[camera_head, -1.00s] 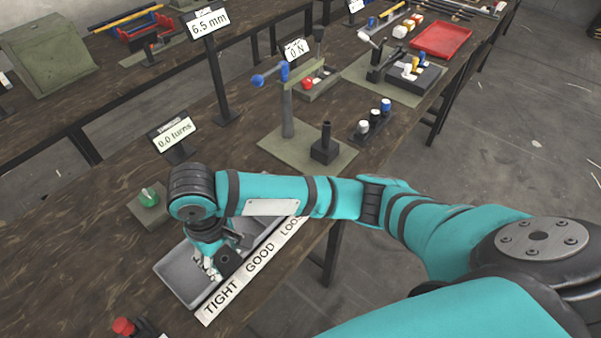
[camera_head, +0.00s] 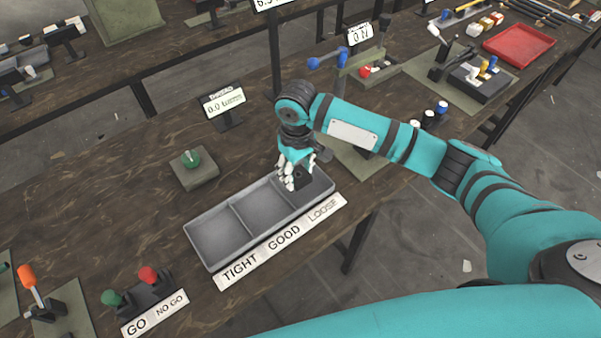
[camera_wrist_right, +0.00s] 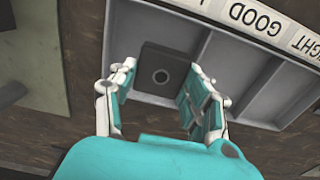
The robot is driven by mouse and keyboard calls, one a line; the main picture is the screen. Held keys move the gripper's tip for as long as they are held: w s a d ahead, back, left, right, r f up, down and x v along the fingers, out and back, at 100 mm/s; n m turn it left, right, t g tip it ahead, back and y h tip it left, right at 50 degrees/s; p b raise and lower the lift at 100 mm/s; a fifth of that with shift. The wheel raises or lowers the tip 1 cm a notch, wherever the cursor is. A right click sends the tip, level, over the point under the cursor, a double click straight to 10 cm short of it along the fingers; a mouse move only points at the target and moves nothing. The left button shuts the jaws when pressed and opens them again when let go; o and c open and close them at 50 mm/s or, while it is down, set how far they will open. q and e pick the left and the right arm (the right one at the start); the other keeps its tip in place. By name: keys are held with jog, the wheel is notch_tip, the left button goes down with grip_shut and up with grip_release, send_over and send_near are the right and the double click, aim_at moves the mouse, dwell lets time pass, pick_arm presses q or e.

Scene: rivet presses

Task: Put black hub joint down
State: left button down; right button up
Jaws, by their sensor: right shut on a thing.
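In the head view the right gripper (camera_head: 296,176) points down at the right end of the grey sorting tray (camera_head: 215,262), at the compartment labelled LOOSE (camera_head: 323,209). The hub joint (camera_head: 303,179) shows there partly behind the fingers. Whether it touches the tray floor I cannot tell. The TIGHT and GOOD compartments look empty. My left gripper is not in view.
A green knob on a block (camera_head: 194,165) and a display sign (camera_head: 223,103) stand behind the tray. A GO/NO GO gauge stand (camera_head: 148,290) is at the front left. A press fixture (camera_head: 340,85) stands behind my right arm.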

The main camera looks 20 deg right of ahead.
aim_at(300, 169)
jog(key=f, duration=0.2)
jog(key=w+d+f+p, duration=0.1)
jog(key=shift+f, duration=0.3)
jog(key=shift+f, duration=0.15)
jog(key=o, duration=1.3)
jog(key=shift+c, duration=0.2)
